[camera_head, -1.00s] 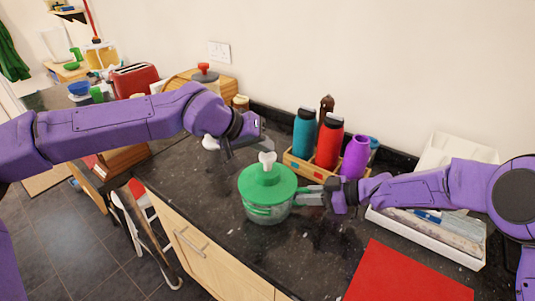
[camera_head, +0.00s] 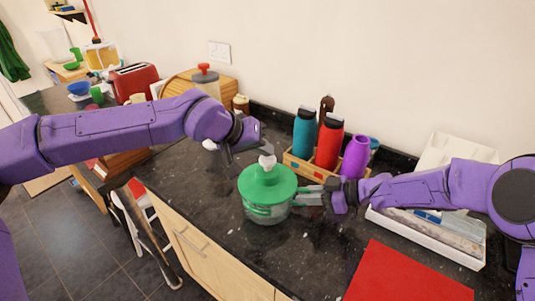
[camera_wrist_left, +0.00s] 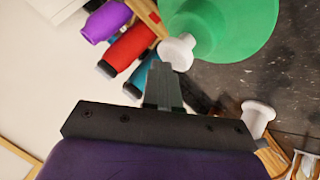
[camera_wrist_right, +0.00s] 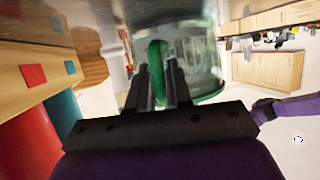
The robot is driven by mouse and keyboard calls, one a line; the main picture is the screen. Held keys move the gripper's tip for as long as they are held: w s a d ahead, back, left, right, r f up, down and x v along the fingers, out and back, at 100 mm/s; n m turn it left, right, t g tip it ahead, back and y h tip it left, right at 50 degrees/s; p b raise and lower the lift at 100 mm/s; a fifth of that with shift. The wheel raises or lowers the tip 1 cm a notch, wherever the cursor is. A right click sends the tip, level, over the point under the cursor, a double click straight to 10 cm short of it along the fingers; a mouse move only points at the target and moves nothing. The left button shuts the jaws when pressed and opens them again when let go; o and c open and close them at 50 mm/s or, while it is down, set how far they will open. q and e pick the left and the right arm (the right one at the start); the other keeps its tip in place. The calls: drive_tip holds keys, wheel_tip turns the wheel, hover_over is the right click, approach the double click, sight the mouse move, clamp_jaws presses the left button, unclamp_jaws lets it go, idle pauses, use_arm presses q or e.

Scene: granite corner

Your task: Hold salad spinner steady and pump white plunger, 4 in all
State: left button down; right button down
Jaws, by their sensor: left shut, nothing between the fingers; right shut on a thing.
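The salad spinner has a green lid (camera_head: 267,182) and a clear bowl (camera_head: 268,216) and stands upright on the dark counter. Its white plunger (camera_head: 267,162) sticks up a little from the lid's centre. My left gripper (camera_head: 264,149) is shut and empty, its tips at the plunger's top; in the left wrist view the fingertips (camera_wrist_left: 163,66) appear to touch the plunger knob (camera_wrist_left: 177,52). My right gripper (camera_head: 302,197) is shut on the spinner's green handle, at the bowl's right side; the handle (camera_wrist_right: 157,58) shows between the fingers in the right wrist view.
Behind the spinner, a wooden caddy (camera_head: 299,168) holds a teal bottle (camera_head: 304,134), a red bottle (camera_head: 329,146) and a purple one (camera_head: 355,158). A red mat (camera_head: 407,275) lies at front right, and a white tray (camera_head: 462,250) is right. The counter's front edge is close to the spinner.

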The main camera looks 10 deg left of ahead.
sight(264, 159)
use_arm(q)
drive_tip(key=shift+f, duration=0.85)
idle(0.3)
drive_tip(key=shift+r, duration=2.05)
drive_tip(key=shift+r, duration=2.5)
wheel_tip(264, 159, up, 4)
drive_tip(key=shift+f, duration=0.1)
drive_tip(key=shift+f, duration=0.1)
